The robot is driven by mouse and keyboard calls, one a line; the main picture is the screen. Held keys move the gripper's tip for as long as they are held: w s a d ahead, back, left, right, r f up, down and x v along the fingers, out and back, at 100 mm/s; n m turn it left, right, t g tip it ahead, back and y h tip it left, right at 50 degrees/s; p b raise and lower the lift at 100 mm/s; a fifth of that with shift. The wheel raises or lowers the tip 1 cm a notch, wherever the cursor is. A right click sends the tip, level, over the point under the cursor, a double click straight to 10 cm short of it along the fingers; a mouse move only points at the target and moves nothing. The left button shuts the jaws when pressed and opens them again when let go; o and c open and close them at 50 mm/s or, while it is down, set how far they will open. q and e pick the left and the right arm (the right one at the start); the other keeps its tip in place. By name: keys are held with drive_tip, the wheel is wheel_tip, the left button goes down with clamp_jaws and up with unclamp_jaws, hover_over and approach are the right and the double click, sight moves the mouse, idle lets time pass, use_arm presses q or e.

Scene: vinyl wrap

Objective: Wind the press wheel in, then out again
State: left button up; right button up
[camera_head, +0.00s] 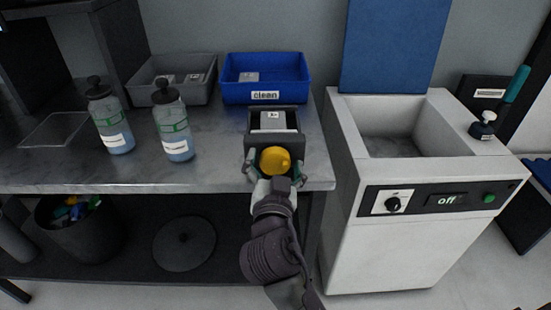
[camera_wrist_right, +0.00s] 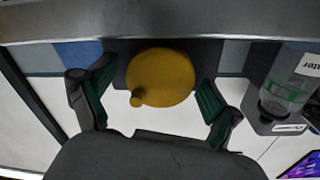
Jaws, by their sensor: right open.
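The press (camera_head: 258,140) is a dark frame with a white-labelled block in it, at the front edge of the metal table. Its yellow press wheel (camera_head: 274,160) faces me on the front side. My right gripper (camera_head: 273,179) is at the wheel with its fingers open. In the right wrist view the yellow wheel (camera_wrist_right: 160,76), with a small knob at its lower left, sits between the two open green-padded fingers (camera_wrist_right: 158,92). I see a gap on both sides of the wheel, so the fingers look apart from it. My left gripper is in neither view.
A grey bin (camera_head: 145,92) and a blue bin labelled clean (camera_head: 264,97) stand behind. A white machine (camera_head: 385,250) reading off stands close at the right.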

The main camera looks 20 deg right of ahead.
drive_tip(key=c, duration=1.1)
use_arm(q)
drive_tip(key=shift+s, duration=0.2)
use_arm(e)
drive_tip(key=shift+c, duration=0.2)
drive_tip(key=shift+n, duration=0.4)
drive_tip(key=n+p, duration=0.4)
drive_tip(key=n, duration=0.5)
drive_tip(key=shift+a+r+n+t, duration=0.1)
drive_tip(key=shift+n+t, duration=0.2)
use_arm(q)
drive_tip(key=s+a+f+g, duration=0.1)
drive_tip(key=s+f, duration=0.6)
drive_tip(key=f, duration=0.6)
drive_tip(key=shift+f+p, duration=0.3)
drive_tip(key=shift+p, duration=0.05)
use_arm(e)
drive_tip(key=shift+n, duration=0.9)
drive_tip(key=o, duration=1.1)
drive_tip(key=shift+w, duration=0.1)
drive_tip(key=shift+o, duration=0.2)
